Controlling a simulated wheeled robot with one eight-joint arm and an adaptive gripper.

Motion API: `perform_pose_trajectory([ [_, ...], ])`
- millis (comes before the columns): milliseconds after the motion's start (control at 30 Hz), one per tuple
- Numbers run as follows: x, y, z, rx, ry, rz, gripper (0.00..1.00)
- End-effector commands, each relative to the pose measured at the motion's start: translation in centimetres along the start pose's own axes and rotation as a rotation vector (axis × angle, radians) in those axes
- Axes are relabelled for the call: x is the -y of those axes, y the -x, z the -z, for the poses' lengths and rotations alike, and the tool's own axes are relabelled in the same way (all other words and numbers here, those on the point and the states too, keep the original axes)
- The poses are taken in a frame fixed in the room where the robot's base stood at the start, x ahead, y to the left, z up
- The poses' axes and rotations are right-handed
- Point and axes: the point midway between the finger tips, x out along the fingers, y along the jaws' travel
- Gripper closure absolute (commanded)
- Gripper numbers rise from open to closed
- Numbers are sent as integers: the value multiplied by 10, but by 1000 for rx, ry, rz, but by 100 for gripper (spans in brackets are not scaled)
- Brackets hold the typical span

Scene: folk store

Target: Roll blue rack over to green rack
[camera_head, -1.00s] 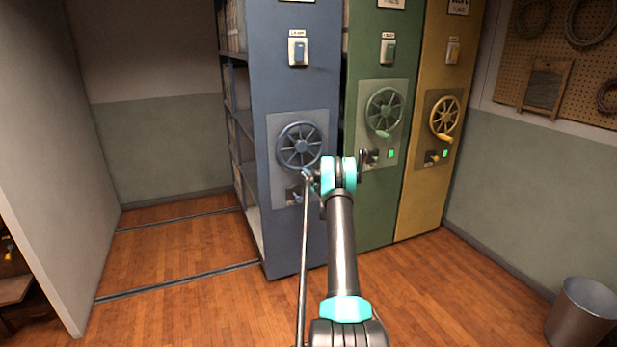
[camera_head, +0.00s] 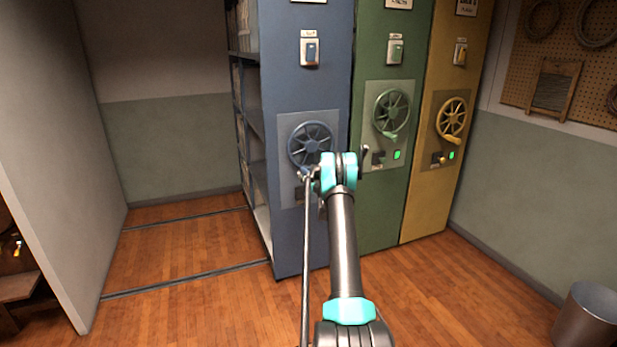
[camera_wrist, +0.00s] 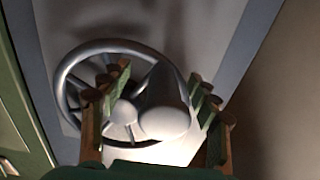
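The blue rack (camera_head: 325,92) stands left of the green rack (camera_head: 383,70), with a dark seam and no wide gap between their fronts. The blue rack carries a spoked handwheel (camera_head: 309,143), which also shows in the wrist view (camera_wrist: 72,75), looking grey there. The wheel's crank knob (camera_wrist: 165,105) sits between the fingers of my gripper (camera_wrist: 160,106). The fingers are apart, one on each side of the knob; I cannot tell whether they touch it. In the head view my wrist hides most of my gripper. The green rack's edge also shows at left in the wrist view (camera_wrist: 22,120).
A yellow rack (camera_head: 436,90) stands right of the green one. Floor rails (camera_head: 190,279) run left from the blue rack across clear floor to a partition wall (camera_head: 45,150). A metal bin (camera_head: 583,318) stands at lower right.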

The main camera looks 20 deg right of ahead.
Motion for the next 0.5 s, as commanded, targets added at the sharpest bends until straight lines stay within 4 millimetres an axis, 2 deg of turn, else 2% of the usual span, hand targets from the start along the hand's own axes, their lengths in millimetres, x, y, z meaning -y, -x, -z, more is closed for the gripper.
perform_pose_trajectory([
  [500,-2,4,0,0,0,-3,38],
])
